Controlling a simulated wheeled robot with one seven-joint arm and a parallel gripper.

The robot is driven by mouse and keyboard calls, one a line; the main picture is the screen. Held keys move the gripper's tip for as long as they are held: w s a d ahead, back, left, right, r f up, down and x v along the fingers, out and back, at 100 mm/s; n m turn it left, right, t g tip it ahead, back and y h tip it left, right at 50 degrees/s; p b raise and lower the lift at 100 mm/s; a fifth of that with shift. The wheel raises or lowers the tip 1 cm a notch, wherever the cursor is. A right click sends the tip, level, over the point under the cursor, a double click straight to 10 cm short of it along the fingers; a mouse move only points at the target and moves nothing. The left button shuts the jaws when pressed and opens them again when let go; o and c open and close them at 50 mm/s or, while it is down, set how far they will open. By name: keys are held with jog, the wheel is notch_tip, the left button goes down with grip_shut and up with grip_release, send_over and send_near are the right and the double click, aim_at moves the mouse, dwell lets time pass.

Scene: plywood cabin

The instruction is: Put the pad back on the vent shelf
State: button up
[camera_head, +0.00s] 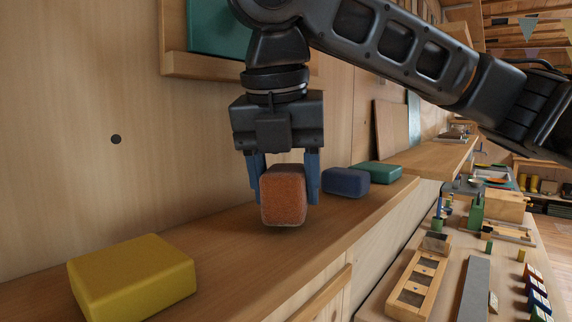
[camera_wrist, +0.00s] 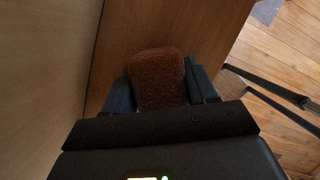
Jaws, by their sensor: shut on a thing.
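The pad in my gripper is a rust-orange block with a rough face and rounded edges (camera_head: 284,196). My gripper (camera_head: 284,185) points down and is shut on it, with one blue finger on each side. The pad is just over the wooden shelf (camera_head: 225,245); I cannot tell whether it touches the wood. In the wrist view the orange pad (camera_wrist: 158,80) sits between the two fingers, with the shelf board beneath. Which shelf is the vent shelf is not marked in view.
A yellow pad (camera_head: 132,278) lies at the near left of the shelf. A blue pad (camera_head: 345,182) and a green pad (camera_head: 376,172) lie farther along it. A wooden wall stands behind. A lower bench (camera_head: 385,284) with a slotted tray (camera_head: 417,283) is at the right.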

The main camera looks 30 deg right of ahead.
jog(key=shift+f, duration=0.3)
jog(key=o, duration=1.2)
jog(key=shift+o, duration=0.2)
jog(key=shift+b+v, duration=0.35)
jog(key=shift+v, duration=3.55)
